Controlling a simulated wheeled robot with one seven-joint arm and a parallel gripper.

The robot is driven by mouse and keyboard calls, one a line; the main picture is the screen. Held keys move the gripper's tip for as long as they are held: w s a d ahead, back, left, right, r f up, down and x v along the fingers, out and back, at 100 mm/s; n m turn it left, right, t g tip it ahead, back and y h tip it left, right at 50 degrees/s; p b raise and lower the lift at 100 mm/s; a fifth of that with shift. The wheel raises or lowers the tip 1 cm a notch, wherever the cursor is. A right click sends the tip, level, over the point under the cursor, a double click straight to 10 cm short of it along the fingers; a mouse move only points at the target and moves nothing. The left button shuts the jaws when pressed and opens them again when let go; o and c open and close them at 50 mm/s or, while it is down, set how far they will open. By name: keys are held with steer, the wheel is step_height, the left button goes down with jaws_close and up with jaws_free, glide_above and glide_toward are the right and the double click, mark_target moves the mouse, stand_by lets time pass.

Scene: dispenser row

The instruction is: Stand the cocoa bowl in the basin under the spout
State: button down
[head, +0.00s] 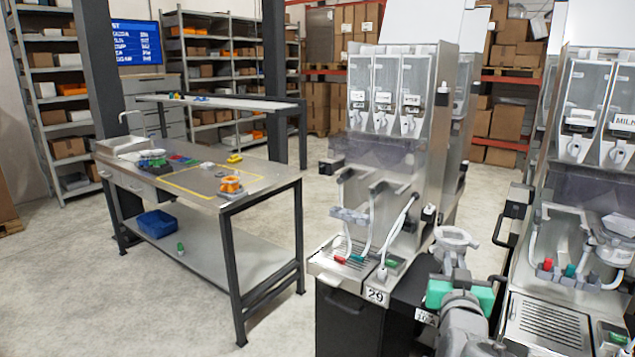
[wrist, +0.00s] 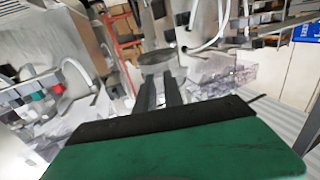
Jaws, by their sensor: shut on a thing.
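My gripper (head: 452,262), with a green body, is at the lower right of the head view, between two dispensers. It is shut on a round grey bowl (head: 456,236), held up in front of the gap between the machines. In the wrist view the dark fingers (wrist: 160,92) reach to the grey bowl (wrist: 163,58). Its contents cannot be made out. Left of it, the dispenser numbered 29 has a basin (head: 330,266) with white hoses and red and green tips. The bowl is apart from this basin. Which spout is the cocoa one cannot be read.
A right-hand dispenser (head: 590,120) labelled MILK has a slatted drip tray (head: 545,325) close to my arm. A steel workbench (head: 200,180) with small items stands at the left, a blue bin (head: 158,223) on its lower shelf. The floor between bench and dispensers is clear.

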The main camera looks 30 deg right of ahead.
steer(key=w+a+f+n+t+y+p, duration=0.1)
steer(key=w+a+f+n+t+y, duration=0.15)
steer(key=w+a, duration=0.4)
steer(key=w+a+f+n+t+y+p, duration=0.1)
steer(key=w+a+f+y, duration=0.2)
steer(key=a, duration=0.7)
steer(key=w+a+f+n+t+y+p, duration=0.1)
steer(key=w+a+f+n+y, duration=0.1)
steer(key=w+a, duration=0.5)
steer(key=s+a+f+n+y, duration=0.1)
steer(key=a+f+n+y, duration=0.15)
steer(key=a, duration=0.55)
steer(key=s+a+f+n+y, duration=0.1)
steer(key=a+f+y, duration=0.2)
steer(key=a, duration=0.5)
steer(key=shift+t, duration=0.35)
steer(key=s+r, duration=0.2)
steer(key=r, duration=0.1)
steer(key=s+r, duration=0.1)
steer(key=shift+d+r+p, duration=0.25)
steer(key=shift+r+p, duration=0.05)
steer(key=shift+r, duration=0.05)
